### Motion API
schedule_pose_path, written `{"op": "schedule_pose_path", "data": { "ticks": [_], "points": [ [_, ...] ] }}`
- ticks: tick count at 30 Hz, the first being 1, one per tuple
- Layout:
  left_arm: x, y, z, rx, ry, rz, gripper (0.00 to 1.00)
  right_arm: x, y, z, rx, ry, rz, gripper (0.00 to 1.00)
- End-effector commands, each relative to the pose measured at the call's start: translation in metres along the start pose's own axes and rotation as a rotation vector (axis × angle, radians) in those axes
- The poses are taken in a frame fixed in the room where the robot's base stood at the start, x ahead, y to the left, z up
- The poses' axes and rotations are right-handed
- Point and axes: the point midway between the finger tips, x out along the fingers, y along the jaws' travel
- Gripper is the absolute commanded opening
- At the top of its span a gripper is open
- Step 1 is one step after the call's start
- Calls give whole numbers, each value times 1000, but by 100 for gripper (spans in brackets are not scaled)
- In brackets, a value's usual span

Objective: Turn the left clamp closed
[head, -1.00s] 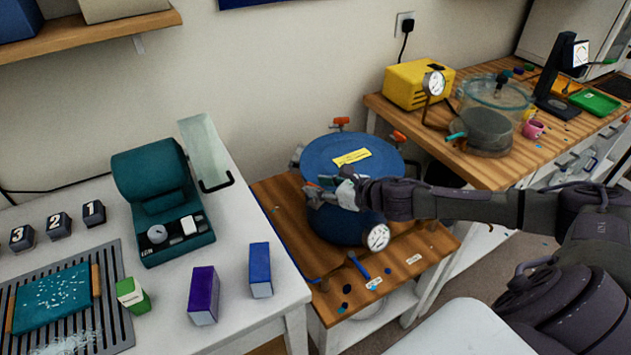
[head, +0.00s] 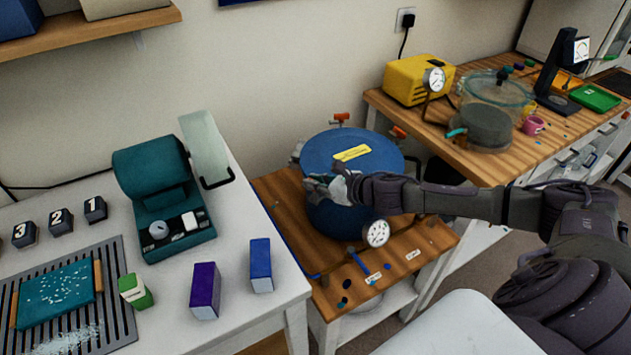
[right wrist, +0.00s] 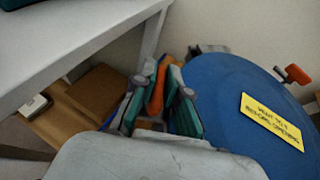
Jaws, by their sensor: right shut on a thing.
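The blue round pot (head: 352,160) stands on the low wooden bench, with a yellow label on its lid. My right gripper (head: 318,187) is at the pot's front left side. In the right wrist view, my right gripper (right wrist: 158,108) has its teal-padded fingers on both sides of the left clamp's orange handle (right wrist: 158,85) and is shut on it. In the head view the gripper hides most of this clamp. Other orange clamp handles show at the back (head: 341,117) and right back (head: 398,131) of the lid. My left gripper is not in view.
A pressure gauge (head: 377,233) sticks out at the pot's front. The white table (head: 235,305) with a teal machine (head: 165,195) is close on the left. The right bench (head: 430,125) carries a yellow box (head: 418,82) and a clear chamber (head: 488,115).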

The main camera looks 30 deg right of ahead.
Motion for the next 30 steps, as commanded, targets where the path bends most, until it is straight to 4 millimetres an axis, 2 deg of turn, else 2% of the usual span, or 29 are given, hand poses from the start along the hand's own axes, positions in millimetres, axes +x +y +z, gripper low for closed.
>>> {"op": "schedule_pose_path", "data": {
  "ticks": [8, 14, 30],
  "points": [
    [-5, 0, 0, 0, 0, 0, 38, -1, 1, 0, 24, 1, -57, 0],
    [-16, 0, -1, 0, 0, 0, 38, -1, 2, 2, 77, 0, -174, 0],
    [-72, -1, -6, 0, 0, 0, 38, -1, 3, 5, 273, 2, -643, 0]
  ]
}}
